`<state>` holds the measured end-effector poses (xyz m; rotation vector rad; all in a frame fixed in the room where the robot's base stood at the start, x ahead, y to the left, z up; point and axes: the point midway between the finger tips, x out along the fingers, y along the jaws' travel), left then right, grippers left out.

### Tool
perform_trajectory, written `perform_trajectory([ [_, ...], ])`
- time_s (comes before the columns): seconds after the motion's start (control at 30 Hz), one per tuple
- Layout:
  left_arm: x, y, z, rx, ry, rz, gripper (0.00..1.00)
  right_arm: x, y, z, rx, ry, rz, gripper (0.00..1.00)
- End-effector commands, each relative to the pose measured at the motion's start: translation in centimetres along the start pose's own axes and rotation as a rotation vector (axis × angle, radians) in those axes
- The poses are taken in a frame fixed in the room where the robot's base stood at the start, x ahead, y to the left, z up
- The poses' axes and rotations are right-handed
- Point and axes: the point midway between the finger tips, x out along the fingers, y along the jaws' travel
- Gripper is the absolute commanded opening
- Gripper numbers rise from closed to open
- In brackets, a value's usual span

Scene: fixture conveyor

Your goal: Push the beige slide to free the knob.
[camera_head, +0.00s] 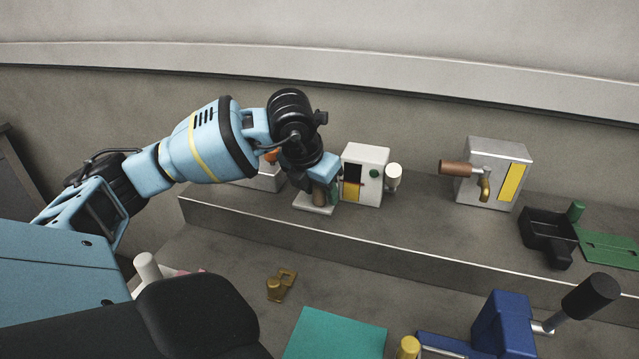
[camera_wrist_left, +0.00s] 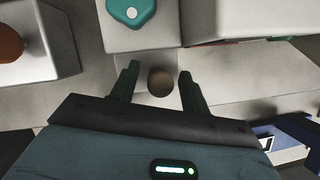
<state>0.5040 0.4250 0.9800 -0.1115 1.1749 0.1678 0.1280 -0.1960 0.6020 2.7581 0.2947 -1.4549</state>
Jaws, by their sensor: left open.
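My left gripper (camera_head: 322,186) is open, pointing down at the ledge, left of the white box. In the left wrist view its two dark fingers (camera_wrist_left: 159,72) stand on either side of a brown round-topped post (camera_wrist_left: 160,82), with gaps visible on both sides. The post (camera_head: 319,197) rises from a small off-white base (camera_head: 313,209), partly hidden by the gripper. A teal piece with a white dot (camera_wrist_left: 131,12) lies on a pale block at the top of the wrist view. I cannot tell which part is the beige slide. My right gripper is not in view.
Right of the gripper stands a white box (camera_head: 370,160) with a white knob (camera_head: 394,173) on its side. A grey box (camera_head: 490,160) with a brown handle is farther right. A black fixture (camera_head: 545,237) and blue lever block (camera_head: 503,322) stand at right. The ledge's middle is clear.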

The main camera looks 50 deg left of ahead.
Motion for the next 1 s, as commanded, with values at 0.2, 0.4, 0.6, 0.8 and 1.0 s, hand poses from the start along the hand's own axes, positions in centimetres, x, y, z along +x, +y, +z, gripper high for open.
perform_trajectory([
  [0.2,0.08,0.00,0.01,0.000,0.000,0.000,0.46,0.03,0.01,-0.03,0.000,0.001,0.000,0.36],
  [0.4,0.06,0.00,0.02,0.000,0.000,0.000,0.24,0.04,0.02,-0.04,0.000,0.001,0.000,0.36],
  [0.6,0.04,0.00,0.02,0.000,-0.001,-0.001,0.00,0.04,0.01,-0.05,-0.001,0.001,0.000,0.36],
  [0.8,0.03,0.04,0.02,0.000,-0.001,0.000,0.00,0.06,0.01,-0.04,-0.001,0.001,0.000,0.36],
  [1.0,0.00,0.82,-0.22,-0.001,0.000,0.001,0.00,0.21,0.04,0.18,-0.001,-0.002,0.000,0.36],
])
